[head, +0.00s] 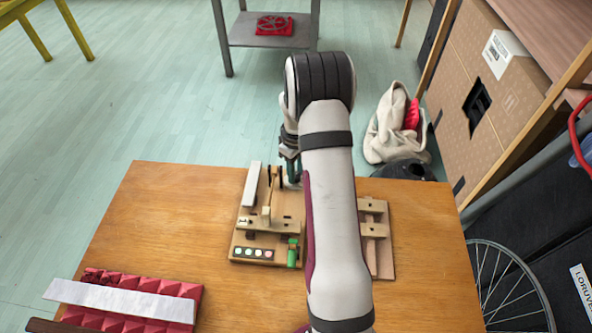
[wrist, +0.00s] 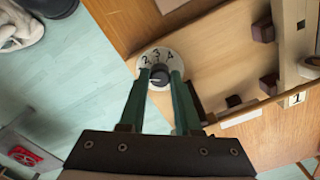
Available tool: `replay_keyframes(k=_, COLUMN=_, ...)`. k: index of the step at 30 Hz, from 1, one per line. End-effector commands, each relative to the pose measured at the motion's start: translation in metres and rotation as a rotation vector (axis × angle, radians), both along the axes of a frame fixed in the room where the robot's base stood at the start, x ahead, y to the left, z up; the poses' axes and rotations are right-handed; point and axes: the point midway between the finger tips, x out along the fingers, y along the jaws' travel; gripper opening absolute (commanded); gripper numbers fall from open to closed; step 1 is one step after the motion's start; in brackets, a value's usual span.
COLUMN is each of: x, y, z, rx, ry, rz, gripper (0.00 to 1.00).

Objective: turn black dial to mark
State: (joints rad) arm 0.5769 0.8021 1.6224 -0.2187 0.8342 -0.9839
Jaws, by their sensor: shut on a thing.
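The black dial (wrist: 159,76) shows in the wrist view on a round pale plate (wrist: 166,54) marked with 2, 3 and a further digit that looks like 4. A light line shows on the dial's face, but I cannot tell exactly which mark it points at. My gripper (wrist: 161,76) has its two green fingers on either side of the dial, shut on it. In the head view my gripper (head: 291,172) is at the far edge of the wooden board (head: 240,249), and my arm hides the dial and the board's middle.
A red ridged pad with a white strip (head: 120,300) lies at the table's front left. The left part of the wooden table (head: 165,220) is clear.

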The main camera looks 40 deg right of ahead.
Motion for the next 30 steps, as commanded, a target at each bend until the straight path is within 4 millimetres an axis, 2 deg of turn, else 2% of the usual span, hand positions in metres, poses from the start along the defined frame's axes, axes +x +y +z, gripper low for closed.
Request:
replay_keyframes(k=8, x=0.0002, y=0.0000, z=0.0003, rx=0.000, ry=0.000, rz=-0.114, gripper=0.00)
replay_keyframes(k=21, x=0.0003, y=0.0000, z=0.0004, rx=0.000, ry=-0.001, rz=-0.456, gripper=0.00)
replay_keyframes(k=30, x=0.0003, y=-0.0001, z=0.0004, rx=0.000, ry=-0.001, rz=-0.621, gripper=0.00)
